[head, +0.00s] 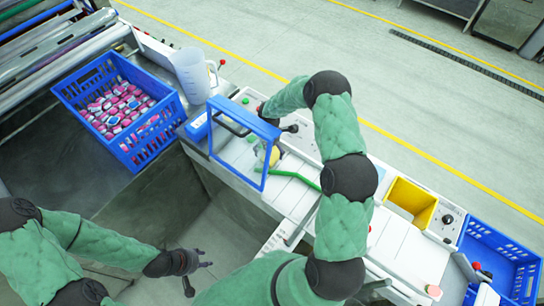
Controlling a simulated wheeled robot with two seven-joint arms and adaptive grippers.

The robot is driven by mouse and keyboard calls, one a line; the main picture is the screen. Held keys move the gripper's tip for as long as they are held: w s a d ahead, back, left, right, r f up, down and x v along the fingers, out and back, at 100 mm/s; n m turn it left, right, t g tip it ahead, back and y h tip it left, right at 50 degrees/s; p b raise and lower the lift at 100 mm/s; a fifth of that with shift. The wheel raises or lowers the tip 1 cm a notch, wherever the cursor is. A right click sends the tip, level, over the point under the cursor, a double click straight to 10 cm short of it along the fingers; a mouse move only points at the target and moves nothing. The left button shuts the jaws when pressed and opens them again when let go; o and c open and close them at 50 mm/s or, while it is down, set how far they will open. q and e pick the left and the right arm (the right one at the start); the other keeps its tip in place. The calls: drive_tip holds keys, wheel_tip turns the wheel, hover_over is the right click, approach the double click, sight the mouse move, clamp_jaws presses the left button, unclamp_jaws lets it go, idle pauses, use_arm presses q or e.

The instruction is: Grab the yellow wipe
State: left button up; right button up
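A small pale-yellow item (273,156), possibly the yellow wipe, shows partly behind the blue frame (216,154) on the white worktop; its shape is too small to make out. My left gripper (199,275) is low in the picture, over the dark floor area in front of the bench. Its fingers are spread and nothing shows between them. It is well apart from the yellow item. My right arm reaches up across the bench and bends back left. Its dark end (262,109) is above the worktop behind the blue frame, its fingers not clear.
A blue crate (150,144) of pink packets and a clear jug (191,77) stand at the left. A yellow bin (412,197) is set in the bench at the right, with a blue crate (510,256) beyond. A green strip (295,176) lies near the frame.

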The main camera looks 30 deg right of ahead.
wheel_tip(320, 180, down, 2)
drive_tip(key=shift+w, duration=0.1)
drive_tip(key=c, duration=0.8)
